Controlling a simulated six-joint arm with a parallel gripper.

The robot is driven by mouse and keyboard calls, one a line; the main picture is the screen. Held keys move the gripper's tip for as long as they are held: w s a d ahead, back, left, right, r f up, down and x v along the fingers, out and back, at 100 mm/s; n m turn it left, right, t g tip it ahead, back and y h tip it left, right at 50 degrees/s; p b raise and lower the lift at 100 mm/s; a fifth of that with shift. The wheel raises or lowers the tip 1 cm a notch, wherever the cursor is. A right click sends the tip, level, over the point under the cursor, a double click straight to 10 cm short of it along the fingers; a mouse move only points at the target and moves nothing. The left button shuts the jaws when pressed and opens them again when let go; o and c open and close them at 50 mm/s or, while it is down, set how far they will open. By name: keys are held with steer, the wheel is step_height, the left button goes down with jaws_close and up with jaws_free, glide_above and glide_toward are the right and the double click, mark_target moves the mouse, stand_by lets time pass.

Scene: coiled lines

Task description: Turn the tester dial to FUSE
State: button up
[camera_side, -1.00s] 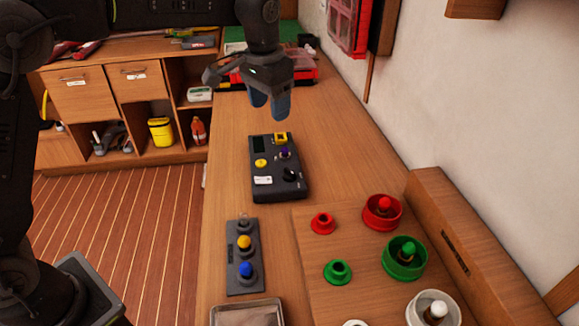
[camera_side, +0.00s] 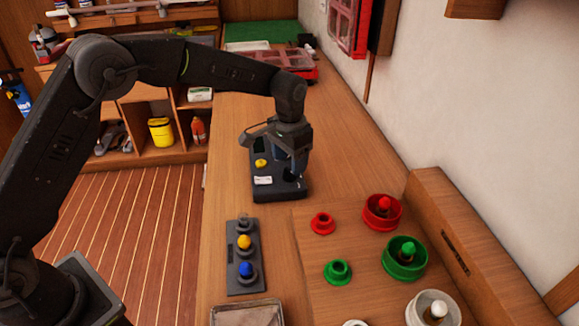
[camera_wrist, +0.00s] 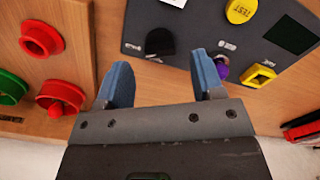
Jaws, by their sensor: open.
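The tester (camera_side: 262,190) is a dark grey box lying on the bench, its upper right part hidden behind my gripper in the side view. Its black dial (camera_wrist: 160,41) shows in the wrist view, just beyond the gap between my fingertips. White labels lie around the dial, too small to read. My gripper (camera_wrist: 160,62) has two blue fingers, spread apart with nothing between them. It is low over the tester, and I cannot tell whether it touches. The right finger partly covers a purple part (camera_wrist: 221,71). A yellow button (camera_wrist: 240,10) is marked TEST.
A yellow square-framed part (camera_wrist: 257,76) sits on the tester near the right finger. A grey plate with yellow and blue knobs (camera_side: 245,258), a metal tray (camera_side: 247,303), and a wooden board with red (camera_side: 382,212) and green (camera_side: 405,258) fittings are nearer. Bench right of the tester is clear.

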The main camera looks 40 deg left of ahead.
mark_target(289, 174)
steer(key=shift+f, duration=1.45)
steer(key=shift+c, duration=0.2)
steer(key=c, duration=0.9)
